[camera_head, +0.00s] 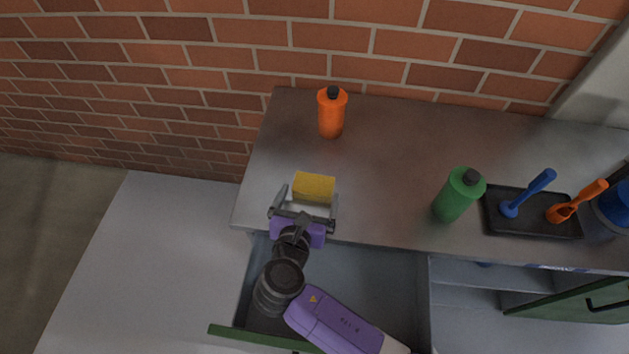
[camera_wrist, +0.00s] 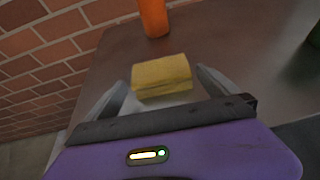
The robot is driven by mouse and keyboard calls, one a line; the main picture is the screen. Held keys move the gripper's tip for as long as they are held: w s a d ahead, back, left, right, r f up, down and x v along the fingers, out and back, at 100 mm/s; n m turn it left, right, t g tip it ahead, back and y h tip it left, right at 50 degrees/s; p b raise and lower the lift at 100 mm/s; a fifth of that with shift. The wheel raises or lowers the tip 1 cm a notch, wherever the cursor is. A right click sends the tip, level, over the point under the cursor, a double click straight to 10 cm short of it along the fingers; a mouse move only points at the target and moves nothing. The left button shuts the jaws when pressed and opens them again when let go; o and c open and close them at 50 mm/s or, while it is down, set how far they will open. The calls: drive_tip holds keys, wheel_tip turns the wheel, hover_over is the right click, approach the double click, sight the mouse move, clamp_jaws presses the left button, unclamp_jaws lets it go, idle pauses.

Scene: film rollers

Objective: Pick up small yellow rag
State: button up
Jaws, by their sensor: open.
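The small yellow rag (camera_head: 314,186) is a folded, block-like piece on the grey countertop near its left front edge. In the wrist view the rag (camera_wrist: 161,76) lies just ahead of my gripper, roughly centred between the fingers. My gripper (camera_head: 309,194) is open, with one finger on each side of the rag's near part in the head view. In the wrist view the two fingertips (camera_wrist: 162,78) stand apart, and I see no contact with the rag. A pale patch shows between the rag and the gripper body.
An orange bottle (camera_head: 331,113) stands behind the rag. A green bottle (camera_head: 458,195) stands to the right, beside a black tray (camera_head: 532,226) with a blue and an orange tool. An open drawer (camera_head: 375,275) lies below the counter's front edge. The counter's middle is clear.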

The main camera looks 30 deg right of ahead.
sight(312, 188)
drive_tip(key=shift+x, duration=2.8)
drive_tip(key=c, duration=1.1)
drive_tip(key=shift+r, duration=0.1)
drive_tip(key=shift+r, duration=0.1)
